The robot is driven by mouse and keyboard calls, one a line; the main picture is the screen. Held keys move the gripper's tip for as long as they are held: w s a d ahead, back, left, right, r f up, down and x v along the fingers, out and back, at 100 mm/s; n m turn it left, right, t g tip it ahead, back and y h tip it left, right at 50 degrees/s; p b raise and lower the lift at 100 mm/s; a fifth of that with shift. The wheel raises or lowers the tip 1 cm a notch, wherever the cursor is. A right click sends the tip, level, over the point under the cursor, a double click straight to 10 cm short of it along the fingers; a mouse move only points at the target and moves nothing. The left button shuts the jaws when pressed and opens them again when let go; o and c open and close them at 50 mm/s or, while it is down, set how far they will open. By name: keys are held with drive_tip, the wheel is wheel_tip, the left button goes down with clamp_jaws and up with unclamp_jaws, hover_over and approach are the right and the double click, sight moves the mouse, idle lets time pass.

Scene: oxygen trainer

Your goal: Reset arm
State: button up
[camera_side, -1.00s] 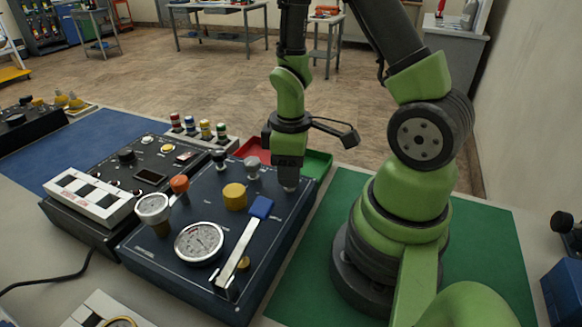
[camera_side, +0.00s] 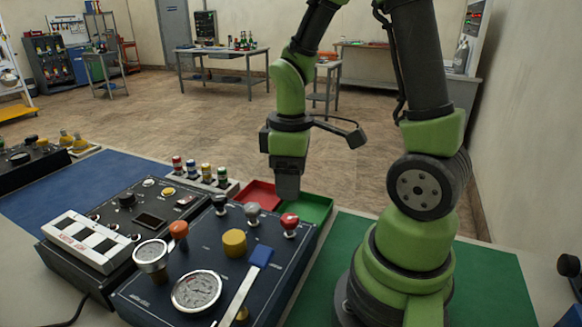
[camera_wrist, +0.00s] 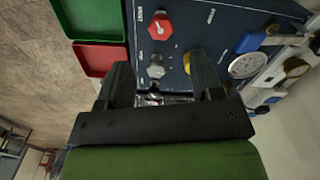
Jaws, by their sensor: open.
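My gripper (camera_side: 287,190) points down above the back edge of the dark blue trainer panel (camera_side: 205,255), close to the red and green trays. In the wrist view its two dark jaws (camera_wrist: 165,90) are spread apart with nothing gripped between them. The panel carries a red knob (camera_side: 289,222), a grey knob (camera_side: 252,209), a black knob (camera_side: 219,203), a yellow knob (camera_side: 234,242), an orange knob (camera_side: 179,230), two round gauges and a blue-ended lever (camera_side: 260,256).
A red tray (camera_side: 258,194) and a green tray (camera_side: 318,208) sit behind the panel. Several coloured-top pieces (camera_side: 207,175) stand in a rack at left. A second black panel (camera_side: 125,215) is left of the trainer. The green mat (camera_side: 490,275) around my base is mostly clear.

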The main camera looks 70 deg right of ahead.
drive_tip(key=shift+r, duration=0.85)
drive_tip(key=s+a+r+m+t+y, duration=0.1)
drive_tip(key=s+a+r+m+t, duration=0.1)
drive_tip(key=r, duration=0.4)
drive_tip(key=s+a+r+m+t+y, duration=0.1)
drive_tip(key=s+a+r+m+t, duration=0.2)
drive_tip(key=a+r+m+t, duration=0.2)
drive_tip(key=shift+s+a+r, duration=0.25)
drive_tip(key=shift+a+r, duration=0.55)
drive_tip(key=shift+a, duration=0.3)
